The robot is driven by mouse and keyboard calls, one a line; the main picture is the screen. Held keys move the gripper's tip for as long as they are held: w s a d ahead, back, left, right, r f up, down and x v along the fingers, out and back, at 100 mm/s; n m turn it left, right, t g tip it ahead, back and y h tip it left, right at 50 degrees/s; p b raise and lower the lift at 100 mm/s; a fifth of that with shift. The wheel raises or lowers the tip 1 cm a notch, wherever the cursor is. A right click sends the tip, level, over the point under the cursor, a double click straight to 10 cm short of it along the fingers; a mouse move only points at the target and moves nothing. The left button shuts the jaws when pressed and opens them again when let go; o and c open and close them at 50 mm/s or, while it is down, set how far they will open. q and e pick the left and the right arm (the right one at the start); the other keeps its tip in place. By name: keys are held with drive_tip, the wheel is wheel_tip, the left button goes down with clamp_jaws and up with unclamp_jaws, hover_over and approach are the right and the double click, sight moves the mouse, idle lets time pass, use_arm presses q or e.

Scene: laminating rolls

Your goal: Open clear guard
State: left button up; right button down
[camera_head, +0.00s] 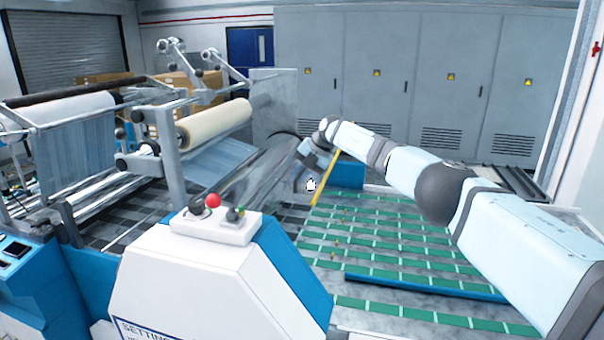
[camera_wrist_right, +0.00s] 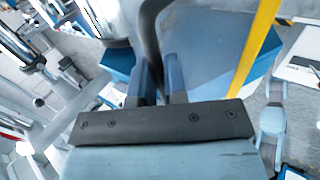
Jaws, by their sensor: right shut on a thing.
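The clear guard (camera_head: 262,178) is a see-through, streaked panel beside the rollers, near the middle of the head view. Its lower edge and exact tilt are hard to make out. My right gripper (camera_head: 308,160) is at the guard's right side, at the end of the outstretched right arm. In the right wrist view, the two fingers of this gripper (camera_wrist_right: 160,75) are closed around a dark curved handle (camera_wrist_right: 149,28). My left gripper is in neither view.
A yellow bar (camera_head: 326,181) stands slanted close to my right gripper. A white control box with a red button (camera_head: 213,201) sits on the near housing. A cream roll (camera_head: 215,124) is left of the guard. Green-striped sheets (camera_head: 390,238) lie below the right arm.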

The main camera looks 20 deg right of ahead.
drive_tip(key=shift+s+a+f, duration=0.1)
drive_tip(key=shift+a+f, duration=0.1)
drive_tip(key=shift+a, duration=0.2)
drive_tip(key=c, duration=1.3)
unclamp_jaws()
drive_tip(key=shift+o, duration=0.6)
drive_tip(key=shift+a+r, duration=0.15)
drive_tip(key=shift+a, duration=0.1)
drive_tip(key=shift+d+r, duration=0.2)
drive_tip(key=shift+d, duration=0.35)
drive_tip(key=b+v, duration=0.3)
drive_tip(key=v, duration=1)
drive_tip(key=shift+a+r, duration=0.15)
drive_tip(key=shift+a, duration=0.15)
